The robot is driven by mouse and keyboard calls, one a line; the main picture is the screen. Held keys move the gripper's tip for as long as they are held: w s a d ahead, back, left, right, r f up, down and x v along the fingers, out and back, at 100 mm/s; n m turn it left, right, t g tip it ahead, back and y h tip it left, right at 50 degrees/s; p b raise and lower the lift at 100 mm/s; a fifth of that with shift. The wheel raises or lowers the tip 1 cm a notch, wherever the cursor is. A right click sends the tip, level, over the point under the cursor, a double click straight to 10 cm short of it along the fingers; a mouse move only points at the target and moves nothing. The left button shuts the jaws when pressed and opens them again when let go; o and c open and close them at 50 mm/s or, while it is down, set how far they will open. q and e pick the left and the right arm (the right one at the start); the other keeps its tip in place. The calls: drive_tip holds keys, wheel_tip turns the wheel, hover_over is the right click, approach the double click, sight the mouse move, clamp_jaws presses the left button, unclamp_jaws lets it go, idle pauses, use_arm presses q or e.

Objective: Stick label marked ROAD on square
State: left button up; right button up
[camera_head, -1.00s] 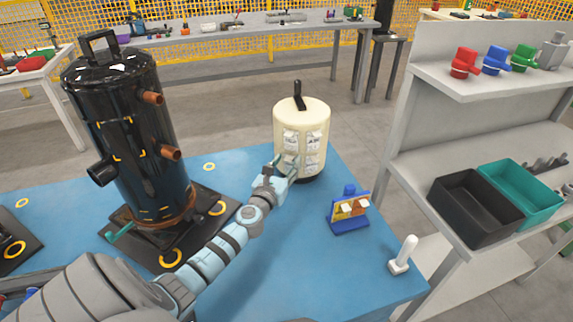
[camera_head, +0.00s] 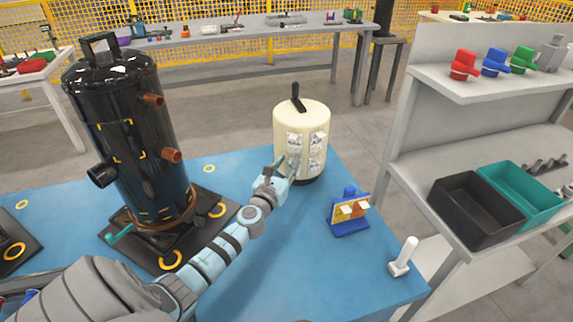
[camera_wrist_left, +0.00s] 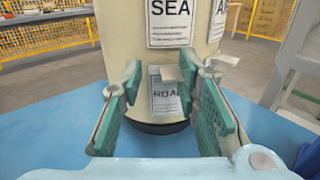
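The cream drum (camera_head: 309,120) stands upright on the blue table and carries several white labels. In the left wrist view, the label marked ROAD (camera_wrist_left: 165,97) is on the drum's lower face, partly covered by my fingers. A small pale tab (camera_wrist_left: 170,73) shows at its top right. My left gripper (camera_head: 287,166) is at the drum's lower front. In the left wrist view its fingers (camera_wrist_left: 164,82) are spread on either side of the label, with nothing clearly held. The black compressor (camera_head: 130,140) has yellow corner marks outlining squares on its side. My right gripper is out of view.
A label marked SEA (camera_wrist_left: 171,22) sits above ROAD. A shelf with black (camera_head: 475,209) and teal (camera_head: 522,193) bins stands farther right.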

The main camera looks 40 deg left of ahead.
use_arm(q)
drive_tip(key=shift+o, duration=0.4)
drive_tip(key=v, duration=1.4)
drive_tip(key=shift+s+p, duration=0.2)
drive_tip(key=shift+p, duration=0.25)
